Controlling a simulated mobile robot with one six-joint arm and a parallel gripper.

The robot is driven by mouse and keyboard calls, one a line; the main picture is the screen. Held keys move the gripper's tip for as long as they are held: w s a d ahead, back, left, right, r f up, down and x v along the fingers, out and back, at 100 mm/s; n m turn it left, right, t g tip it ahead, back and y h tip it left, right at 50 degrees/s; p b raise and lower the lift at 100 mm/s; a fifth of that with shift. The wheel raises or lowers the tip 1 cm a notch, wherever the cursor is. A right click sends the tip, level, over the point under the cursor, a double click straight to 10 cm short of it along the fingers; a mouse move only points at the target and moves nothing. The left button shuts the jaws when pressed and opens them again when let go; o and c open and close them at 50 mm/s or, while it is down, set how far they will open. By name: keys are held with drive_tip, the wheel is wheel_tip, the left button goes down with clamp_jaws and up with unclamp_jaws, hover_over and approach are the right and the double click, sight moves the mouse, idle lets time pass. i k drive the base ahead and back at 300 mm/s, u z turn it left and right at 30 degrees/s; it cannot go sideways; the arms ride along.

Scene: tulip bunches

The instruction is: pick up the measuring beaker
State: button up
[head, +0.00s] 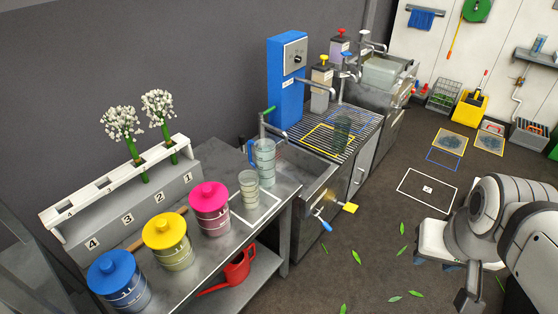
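A clear measuring beaker (249,190) with marked bands stands upright on the metal bench, inside a white outlined square. Right behind it is a taller clear jug (264,162) with a blue handle at its left. My arm is at the lower right, over the floor and far from the beaker. What seems to be the end of my gripper (468,298) shows at the bottom edge, partly cut off. I cannot tell whether its fingers are apart, and nothing is seen in it.
Pink (210,208), yellow (168,241) and blue (118,281) lidded jars line the bench left of the beaker. A numbered rack (125,205) holds white flowers behind them. A sink (308,174) lies to the right. A red watering can (232,270) is underneath. Leaves lie on open floor.

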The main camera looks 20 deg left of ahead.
sight(249, 180)
drive_tip(key=u, duration=0.15)
drive_tip(key=i, duration=0.9)
drive_tip(key=u, duration=0.55)
